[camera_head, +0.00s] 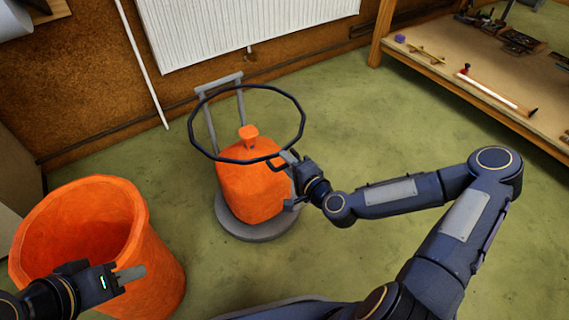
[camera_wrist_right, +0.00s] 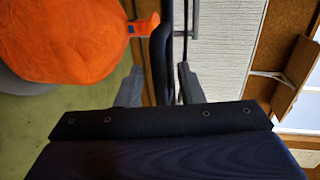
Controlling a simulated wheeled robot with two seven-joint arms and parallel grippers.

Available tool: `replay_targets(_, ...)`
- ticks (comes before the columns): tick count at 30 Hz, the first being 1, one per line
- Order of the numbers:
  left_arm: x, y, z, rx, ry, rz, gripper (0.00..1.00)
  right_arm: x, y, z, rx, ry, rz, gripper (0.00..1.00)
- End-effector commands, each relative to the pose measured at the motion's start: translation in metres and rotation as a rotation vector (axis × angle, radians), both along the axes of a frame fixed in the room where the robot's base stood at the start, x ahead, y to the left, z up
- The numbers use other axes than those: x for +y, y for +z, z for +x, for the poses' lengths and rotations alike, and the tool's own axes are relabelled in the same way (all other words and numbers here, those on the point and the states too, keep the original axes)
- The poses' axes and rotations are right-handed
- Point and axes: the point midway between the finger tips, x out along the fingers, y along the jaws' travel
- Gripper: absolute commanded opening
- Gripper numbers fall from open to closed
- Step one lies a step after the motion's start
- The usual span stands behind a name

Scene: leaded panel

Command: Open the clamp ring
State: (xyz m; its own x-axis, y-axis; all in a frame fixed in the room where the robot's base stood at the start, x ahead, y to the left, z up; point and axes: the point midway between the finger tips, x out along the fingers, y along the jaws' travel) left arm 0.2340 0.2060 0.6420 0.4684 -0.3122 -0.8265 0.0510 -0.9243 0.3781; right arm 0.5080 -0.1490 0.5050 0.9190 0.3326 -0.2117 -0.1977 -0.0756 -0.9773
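The dark clamp ring (camera_head: 225,161) is a wide hoop above and around the neck of an orange sack (camera_head: 252,190). It looks unbroken where visible, but my right gripper hides part of its front right side. My right gripper (camera_head: 289,181) is at that side, with its fingers apart. In the right wrist view, a dark bar (camera_wrist_right: 161,60), probably the ring or its lever, stands between the two grey fingers (camera_wrist_right: 160,88). I cannot tell whether they touch it. My left gripper (camera_head: 128,277) is low at the left, over the orange bin's near side; its finger gap is unclear.
The sack stands on a round grey base (camera_head: 243,232) with a grey upright frame (camera_head: 222,80) behind. A large orange bin (camera_head: 152,250) stands at the left. A wooden bench (camera_head: 470,82) with tools is at the right. The green floor between is clear.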

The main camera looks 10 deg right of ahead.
Motion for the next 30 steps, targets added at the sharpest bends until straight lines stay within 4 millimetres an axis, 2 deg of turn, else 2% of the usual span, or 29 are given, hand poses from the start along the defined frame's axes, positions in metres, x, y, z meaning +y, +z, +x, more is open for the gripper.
replay_targets(6,0.0,-0.006,0.0,0.0,0.0,0.0,0.36,0.007,-0.004,0.017,-0.001,0.0,0.0,0.34)
replay_targets(14,0.0,-0.005,0.0,0.0,0.0,0.0,0.36,0.007,-0.004,0.018,0.001,0.001,0.0,0.34)
replay_targets(22,0.0,-0.005,0.0,0.0,0.0,0.0,0.36,0.006,-0.006,0.018,0.005,0.001,-0.001,0.0)
replay_targets(30,0.0,-0.004,0.0,0.0,0.0,0.0,0.36,0.006,-0.007,0.017,0.014,0.001,-0.002,0.0)
